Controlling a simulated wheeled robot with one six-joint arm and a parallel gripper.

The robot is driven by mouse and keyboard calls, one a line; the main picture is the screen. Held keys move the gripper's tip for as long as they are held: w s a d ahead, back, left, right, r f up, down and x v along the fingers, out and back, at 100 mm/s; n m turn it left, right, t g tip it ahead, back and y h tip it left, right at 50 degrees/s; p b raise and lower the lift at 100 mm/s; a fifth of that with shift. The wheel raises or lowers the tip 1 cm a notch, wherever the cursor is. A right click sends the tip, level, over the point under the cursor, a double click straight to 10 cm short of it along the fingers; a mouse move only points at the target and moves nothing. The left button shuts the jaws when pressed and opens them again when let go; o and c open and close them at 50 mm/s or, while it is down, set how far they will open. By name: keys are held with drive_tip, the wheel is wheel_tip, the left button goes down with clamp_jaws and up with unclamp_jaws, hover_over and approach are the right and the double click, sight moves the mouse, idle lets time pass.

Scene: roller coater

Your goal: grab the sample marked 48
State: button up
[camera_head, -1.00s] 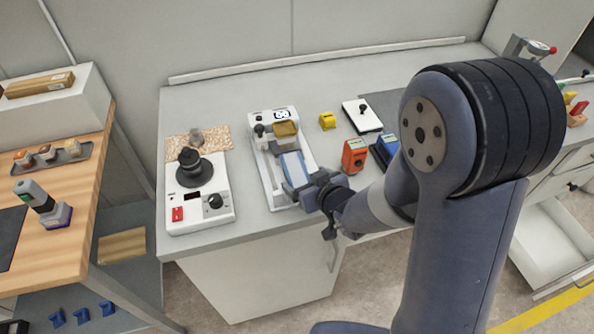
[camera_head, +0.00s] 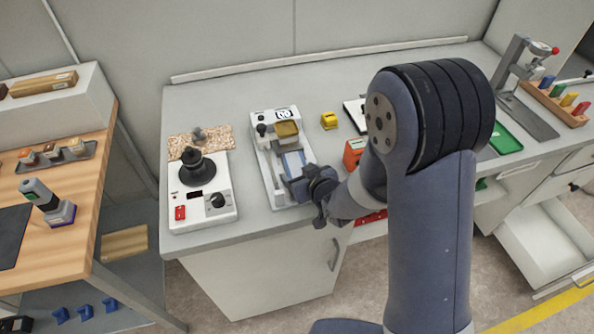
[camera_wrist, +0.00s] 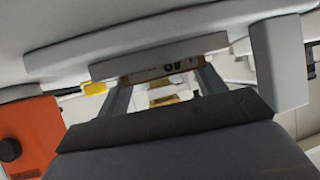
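The roller coater (camera_head: 277,178) is a long white device on the bench with a black knob and a tan block (camera_head: 287,129) across it. A white label (camera_head: 283,114) at its back end bears a dark mark, too small to read surely; a similar dark mark (camera_wrist: 174,67) shows in the wrist view. A light-blue strip (camera_head: 292,160) lies along the coater bed; I cannot tell if it is the sample. My gripper (camera_head: 296,184) is low over the front of the bed. In the wrist view its fingers (camera_wrist: 163,90) stand apart, with nothing clearly held.
A white device with a black knob (camera_head: 192,168) stands left of the coater. A yellow block (camera_head: 329,120) and an orange-red box (camera_head: 354,152) are to its right; the box is close in the wrist view (camera_wrist: 30,135). Wooden table (camera_head: 85,200) at left.

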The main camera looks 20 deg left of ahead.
drive_tip(key=c, duration=0.7)
drive_tip(key=shift+r, duration=0.1)
